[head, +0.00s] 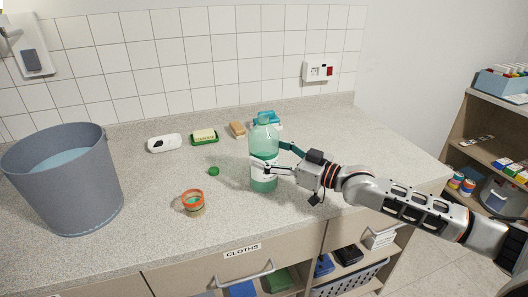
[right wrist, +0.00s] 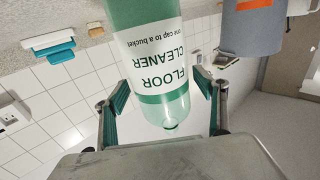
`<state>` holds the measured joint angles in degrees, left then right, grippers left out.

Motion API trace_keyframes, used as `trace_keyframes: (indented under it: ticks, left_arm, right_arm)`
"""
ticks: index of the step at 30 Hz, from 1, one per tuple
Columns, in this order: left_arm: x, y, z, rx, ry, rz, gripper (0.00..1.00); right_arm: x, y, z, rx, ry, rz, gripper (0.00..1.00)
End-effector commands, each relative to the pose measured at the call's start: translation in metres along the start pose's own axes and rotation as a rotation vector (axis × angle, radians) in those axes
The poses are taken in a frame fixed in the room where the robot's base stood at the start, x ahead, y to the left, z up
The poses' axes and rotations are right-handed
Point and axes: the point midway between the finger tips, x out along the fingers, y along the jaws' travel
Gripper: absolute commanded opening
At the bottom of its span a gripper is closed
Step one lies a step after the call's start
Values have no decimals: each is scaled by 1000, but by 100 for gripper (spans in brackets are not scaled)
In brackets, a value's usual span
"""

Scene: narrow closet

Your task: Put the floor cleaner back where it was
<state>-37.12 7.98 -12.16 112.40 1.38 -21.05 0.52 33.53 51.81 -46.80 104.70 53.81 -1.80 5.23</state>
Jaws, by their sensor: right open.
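The floor cleaner (head: 264,138) is a translucent green bottle with a white label, standing upright on the counter. The right wrist view sees it upside down, and its label (right wrist: 155,60) reads "FLOOR CLEANER". No cap shows on its neck. My right gripper (head: 274,160) is open, with one finger on each side of the bottle. In the right wrist view the right gripper's fingers (right wrist: 162,88) flank the bottle; whether they touch it I cannot tell. A small green cap (head: 213,171) lies on the counter to the left. My left gripper is not in view.
A grey bucket (head: 66,190) holding liquid stands at the left. An orange-rimmed cup (head: 194,205) is near the front edge. A white item (head: 164,143), a soap dish (head: 204,138), a sponge (head: 237,129) and a blue item (head: 267,117) line the back. The counter (head: 365,135) is clear at right.

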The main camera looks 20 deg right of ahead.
Motion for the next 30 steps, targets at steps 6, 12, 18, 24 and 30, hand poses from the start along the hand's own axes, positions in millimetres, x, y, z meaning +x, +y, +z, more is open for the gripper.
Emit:
trace_keyframes:
  ticks: [6, 12, 18, 24, 30]
  left_arm:
    - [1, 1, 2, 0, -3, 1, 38]
    - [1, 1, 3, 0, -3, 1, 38]
    - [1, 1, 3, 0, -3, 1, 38]
    - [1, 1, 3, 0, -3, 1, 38]
    - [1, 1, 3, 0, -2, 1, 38]
  right_arm:
    - [-49, 0, 2, -2, -6, 0, 71]
    - [-83, 0, 2, 1, -4, 0, 71]
    - [-100, 0, 1, -1, -3, 0, 71]
    - [-104, -1, 0, 0, 0, -2, 71]
    - [-104, -1, 0, 0, 0, -1, 71]
